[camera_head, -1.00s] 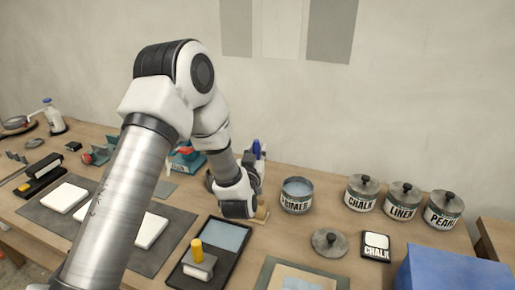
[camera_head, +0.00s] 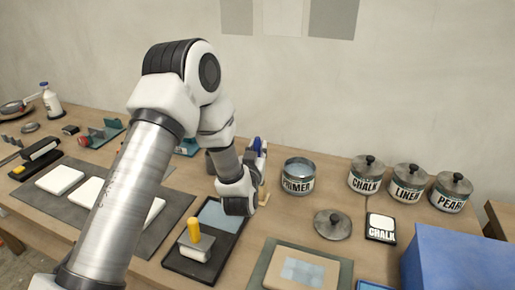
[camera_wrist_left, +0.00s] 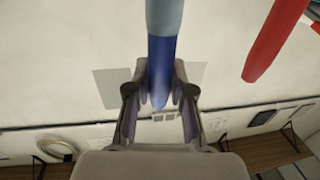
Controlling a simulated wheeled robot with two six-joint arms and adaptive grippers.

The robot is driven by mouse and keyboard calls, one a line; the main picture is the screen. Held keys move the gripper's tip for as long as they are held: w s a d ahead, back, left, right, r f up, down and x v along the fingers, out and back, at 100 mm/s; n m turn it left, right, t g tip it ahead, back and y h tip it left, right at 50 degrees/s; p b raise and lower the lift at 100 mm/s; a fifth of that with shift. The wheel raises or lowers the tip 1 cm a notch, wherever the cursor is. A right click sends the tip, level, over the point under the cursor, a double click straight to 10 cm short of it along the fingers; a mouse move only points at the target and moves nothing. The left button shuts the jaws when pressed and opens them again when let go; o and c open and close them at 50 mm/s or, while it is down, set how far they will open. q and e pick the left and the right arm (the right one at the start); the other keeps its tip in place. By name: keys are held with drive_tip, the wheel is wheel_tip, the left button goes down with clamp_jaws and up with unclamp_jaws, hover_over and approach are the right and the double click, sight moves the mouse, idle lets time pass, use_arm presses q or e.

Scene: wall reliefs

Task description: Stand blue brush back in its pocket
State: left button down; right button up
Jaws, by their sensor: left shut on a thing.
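My left gripper (camera_head: 256,158) is shut on the blue brush, whose blue end (camera_head: 257,144) shows just above the fingers, left of the primer tin. In the left wrist view, the gripper (camera_wrist_left: 161,78) has the blue handle (camera_wrist_left: 163,50) between its two fingers. A red handle (camera_wrist_left: 275,40) hangs to the right, apart from the fingers. The pocket cannot be made out; my left arm hides much of the area behind it. A teal item (camera_head: 187,148) shows partly behind the arm. My right gripper is not in view.
The open primer tin (camera_head: 298,177) stands close right of the gripper. Lidded tins (camera_head: 365,175) line the back right, with a loose lid (camera_head: 332,224) before them. A dark tray (camera_head: 182,263) with a yellow-handled block lies in front. A blue box (camera_head: 455,258) fills the right front corner.

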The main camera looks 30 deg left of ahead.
sight(257, 138)
use_arm(q)
drive_tip(key=shift+f+b, duration=1.2)
drive_tip(key=shift+f, duration=0.3)
drive_tip(key=shift+c, duration=2.3)
unclamp_jaws()
drive_tip(key=shift+r+p, duration=2.8)
drive_tip(key=shift+r, duration=1.25)
